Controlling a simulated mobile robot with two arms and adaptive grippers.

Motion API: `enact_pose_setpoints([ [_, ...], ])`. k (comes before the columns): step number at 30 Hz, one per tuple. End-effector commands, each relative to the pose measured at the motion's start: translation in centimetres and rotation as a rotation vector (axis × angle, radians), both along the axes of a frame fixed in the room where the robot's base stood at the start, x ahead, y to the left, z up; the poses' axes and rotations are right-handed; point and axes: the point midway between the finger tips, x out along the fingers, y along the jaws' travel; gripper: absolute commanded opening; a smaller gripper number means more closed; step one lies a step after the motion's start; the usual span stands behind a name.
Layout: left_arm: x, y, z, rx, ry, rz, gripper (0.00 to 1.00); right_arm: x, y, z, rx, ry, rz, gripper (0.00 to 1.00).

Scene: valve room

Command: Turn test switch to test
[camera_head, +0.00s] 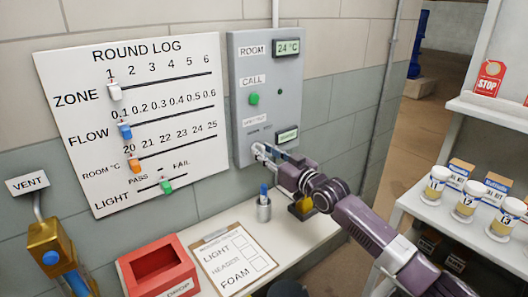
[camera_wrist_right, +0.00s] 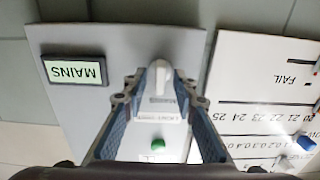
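The test switch is a pale knob (camera_wrist_right: 160,78) low on a grey wall panel (camera_head: 264,75). A light test label (camera_wrist_right: 155,115) is beside it. My right gripper (camera_head: 262,152) is at the switch, with one finger on each side of the knob in the right wrist view (camera_wrist_right: 160,85). The fingertips are very close to the knob; I cannot tell whether they touch it. The small display (camera_wrist_right: 75,71) beside the switch reads MAINS in the upside-down wrist view. It is also on the panel in the head view (camera_head: 287,136). My left gripper is not in view.
A green call button (camera_head: 254,99) and a room display (camera_head: 288,47) are above the switch. A white log board (camera_head: 140,140) with sliders is to the left. Jars (camera_head: 468,203) stand right.

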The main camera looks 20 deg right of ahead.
Motion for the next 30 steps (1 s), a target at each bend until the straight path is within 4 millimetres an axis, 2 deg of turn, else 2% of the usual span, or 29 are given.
enact_pose_setpoints([
  [3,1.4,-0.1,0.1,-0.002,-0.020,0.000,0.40,0.2,0.1,0.0,0.000,-0.001,0.000,0.26],
  [8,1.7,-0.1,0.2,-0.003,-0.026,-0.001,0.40,0.1,0.1,0.0,0.000,0.000,0.000,0.26],
  [15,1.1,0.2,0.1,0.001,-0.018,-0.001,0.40,0.1,0.1,0.0,0.000,0.000,0.000,0.00],
  [30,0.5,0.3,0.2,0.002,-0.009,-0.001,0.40,0.1,0.1,0.0,0.060,0.023,0.000,0.00],
])
